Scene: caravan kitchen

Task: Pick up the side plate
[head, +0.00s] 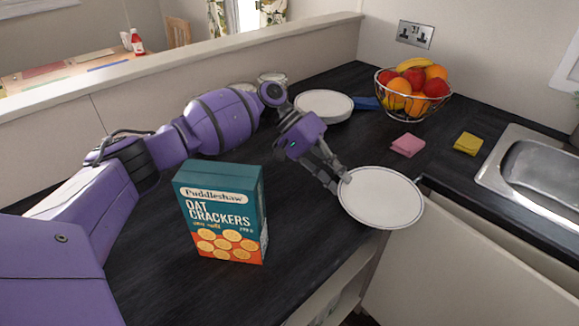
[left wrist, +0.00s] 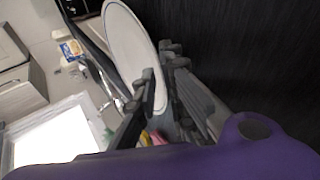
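The side plate (head: 382,198) is a white round plate with a thin dark rim line, at the counter's front edge in the head view. It hides part of that edge. My left gripper (head: 338,182) is at the plate's left rim. In the left wrist view the plate (left wrist: 128,42) passes between the fingers, with one finger (left wrist: 148,82) on its face and the other on the far side. The gripper looks shut on the rim. I cannot tell exactly how high the plate is above the counter. My right gripper is not in view.
An oat crackers box (head: 222,212) stands upright below my left arm. Behind are a stack of white plates (head: 323,106), a blue cloth (head: 366,103) and a wire fruit bowl (head: 411,92). Pink (head: 408,145) and yellow (head: 468,144) cloths lie near the sink (head: 538,178).

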